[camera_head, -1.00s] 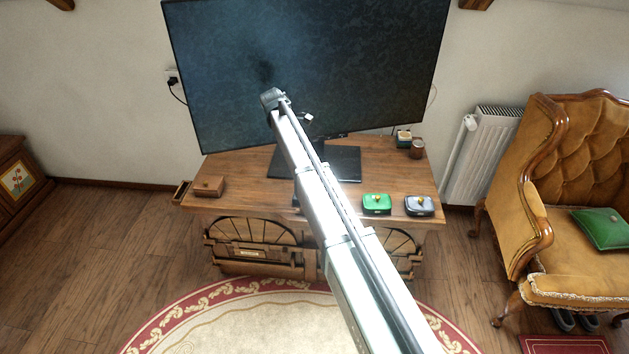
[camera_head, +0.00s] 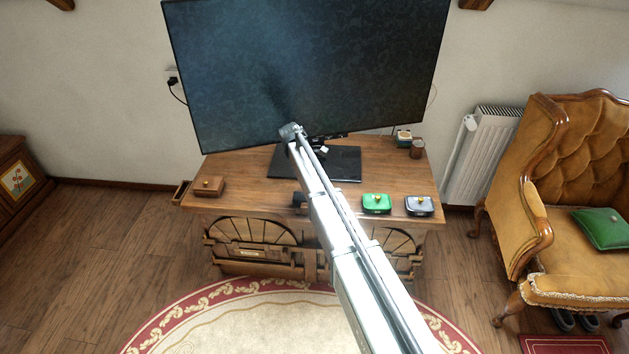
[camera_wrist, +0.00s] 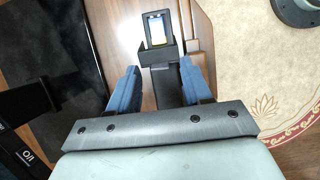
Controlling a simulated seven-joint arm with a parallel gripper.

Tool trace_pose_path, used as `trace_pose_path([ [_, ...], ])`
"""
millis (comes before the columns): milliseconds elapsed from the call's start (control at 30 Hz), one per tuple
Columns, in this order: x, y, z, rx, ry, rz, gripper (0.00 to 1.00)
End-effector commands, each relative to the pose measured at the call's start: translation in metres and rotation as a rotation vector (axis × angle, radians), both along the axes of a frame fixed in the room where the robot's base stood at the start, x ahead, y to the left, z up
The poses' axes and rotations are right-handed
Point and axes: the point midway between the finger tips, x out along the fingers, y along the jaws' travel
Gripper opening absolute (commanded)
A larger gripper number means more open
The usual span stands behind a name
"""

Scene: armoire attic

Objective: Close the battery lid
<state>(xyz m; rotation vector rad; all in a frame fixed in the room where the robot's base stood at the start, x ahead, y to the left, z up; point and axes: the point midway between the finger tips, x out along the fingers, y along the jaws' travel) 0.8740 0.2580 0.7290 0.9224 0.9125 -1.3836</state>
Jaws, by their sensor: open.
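In the wrist view a small black device (camera_wrist: 146,50) stands near the table's front edge. A dark frame at its far end surrounds a yellowish battery-like piece (camera_wrist: 157,32), so the compartment looks uncovered. I cannot make out the lid clearly; a dark flat part below the frame may belong to it. My gripper (camera_wrist: 158,80) is open, its two blue fingers on either side of the device's black stem, with nothing visibly gripped. In the head view a dark block (camera_head: 299,199) at the front edge, partly behind my arm, may be this device. My fingers are hidden there.
The wooden table (camera_head: 245,195) carries a large monitor (camera_head: 310,65) on a black stand (camera_head: 335,166). A brown box (camera_head: 209,186) sits at left. A green case (camera_head: 376,204) and grey case (camera_head: 419,206) sit at right. A rug (camera_head: 235,320) lies in front.

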Motion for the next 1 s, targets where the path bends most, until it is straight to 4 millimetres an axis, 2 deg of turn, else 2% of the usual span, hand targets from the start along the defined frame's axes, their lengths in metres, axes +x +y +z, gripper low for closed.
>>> trace_pose_path([
  [167, -0.0001, -0.0033, -0.0078, 0.000, 0.000, 0.000, 0.49],
  [433, -0.0001, -0.0036, -0.0084, 0.000, 0.000, 0.000, 0.49],
  [933, -0.0001, -0.0035, -0.0081, 0.000, 0.000, 0.000, 0.02],
  [1000, -0.0001, -0.0034, -0.0081, 0.000, 0.000, 0.000, 0.00],
])
